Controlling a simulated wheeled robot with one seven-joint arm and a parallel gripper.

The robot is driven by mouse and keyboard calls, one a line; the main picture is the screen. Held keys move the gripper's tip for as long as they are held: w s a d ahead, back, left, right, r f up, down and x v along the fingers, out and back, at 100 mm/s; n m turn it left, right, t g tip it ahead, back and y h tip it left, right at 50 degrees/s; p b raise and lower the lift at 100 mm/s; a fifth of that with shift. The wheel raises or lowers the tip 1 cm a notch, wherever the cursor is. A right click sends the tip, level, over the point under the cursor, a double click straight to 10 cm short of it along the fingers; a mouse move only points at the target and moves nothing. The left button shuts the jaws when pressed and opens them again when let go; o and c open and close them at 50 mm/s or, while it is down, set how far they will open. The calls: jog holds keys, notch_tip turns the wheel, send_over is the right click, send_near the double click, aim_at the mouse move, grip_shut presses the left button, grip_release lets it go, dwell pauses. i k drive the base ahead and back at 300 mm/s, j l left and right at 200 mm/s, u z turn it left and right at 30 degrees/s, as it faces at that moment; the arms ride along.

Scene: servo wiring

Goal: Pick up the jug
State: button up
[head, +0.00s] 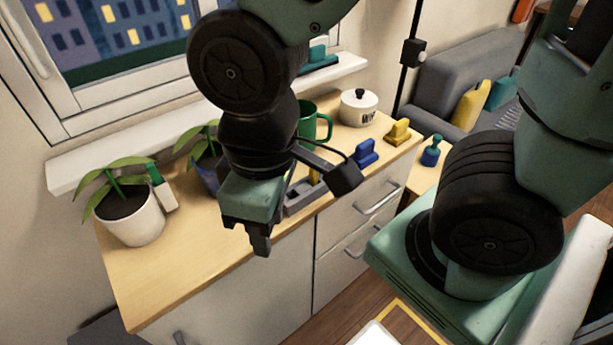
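A green vessel with a side handle, which looks like the jug (324,128), stands upright toward the back of the wooden counter. My arm hides its left part. My gripper (260,240) hangs pointing down in front of the counter's front edge, nearer the camera and lower left of the green vessel in the picture. It is apart from the vessel, and I see nothing held in it. One dark fingertip shows clearly; the gap between the fingers cannot be made out.
The counter (185,240) also holds a white-potted plant (130,222), a second plant (205,165) partly behind my arm, a grey tray (300,197), a blue block-like object (365,153), a yellow one (397,132) and a lidded white pot (358,108). Its front left is clear.

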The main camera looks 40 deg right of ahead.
aim_at(308, 123)
jog(key=z, duration=0.6)
jog(key=l+u, duration=0.75)
jog(key=l, duration=0.15)
jog(key=k+l+u, duration=0.1)
jog(key=l+u, duration=0.3)
jog(key=l, duration=0.05)
